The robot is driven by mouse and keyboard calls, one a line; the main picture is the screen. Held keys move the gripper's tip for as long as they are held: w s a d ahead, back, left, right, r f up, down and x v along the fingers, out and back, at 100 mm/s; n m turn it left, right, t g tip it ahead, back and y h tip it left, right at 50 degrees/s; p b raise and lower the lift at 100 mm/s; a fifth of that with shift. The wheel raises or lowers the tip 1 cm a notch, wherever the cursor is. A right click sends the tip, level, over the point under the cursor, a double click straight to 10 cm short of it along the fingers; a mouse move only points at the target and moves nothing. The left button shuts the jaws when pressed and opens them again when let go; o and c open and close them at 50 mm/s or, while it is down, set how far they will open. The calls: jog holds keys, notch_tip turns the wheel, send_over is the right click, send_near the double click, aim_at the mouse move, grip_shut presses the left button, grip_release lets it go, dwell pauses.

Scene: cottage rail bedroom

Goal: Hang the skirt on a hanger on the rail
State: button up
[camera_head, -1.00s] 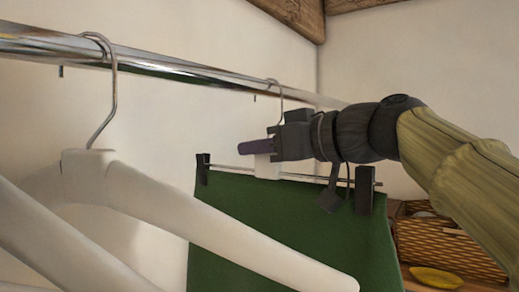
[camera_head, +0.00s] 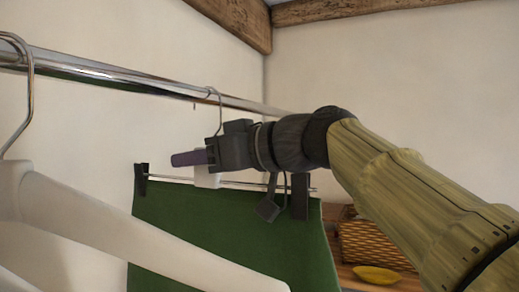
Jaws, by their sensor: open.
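A green skirt (camera_head: 225,232) hangs from a clip hanger with a thin metal bar (camera_head: 248,184), dark end clips and a white centre block (camera_head: 206,180). The hanger's wire hook (camera_head: 217,97) rises to the metal rail (camera_head: 120,74) and appears to loop over it. My gripper (camera_head: 188,158) is open, its purple finger pointing left in front of the hanger, just above the white block. The gripper body hides part of the hook's lower stem. I cannot tell whether the fingers touch the hanger.
A white hanger (camera_head: 110,224) hangs on the rail close by at the left and overlaps the skirt's lower left. A wicker basket (camera_head: 372,243) and a yellow object (camera_head: 377,275) sit on a wooden surface at the lower right. Wooden beams (camera_head: 240,22) run above.

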jog(key=b+v, duration=0.1)
jog(key=v, duration=1.6)
jog(key=shift+s+a, duration=0.1)
jog(key=shift+s+d, duration=0.1)
jog(key=shift+d, duration=0.1)
jog(key=shift+f, duration=0.1)
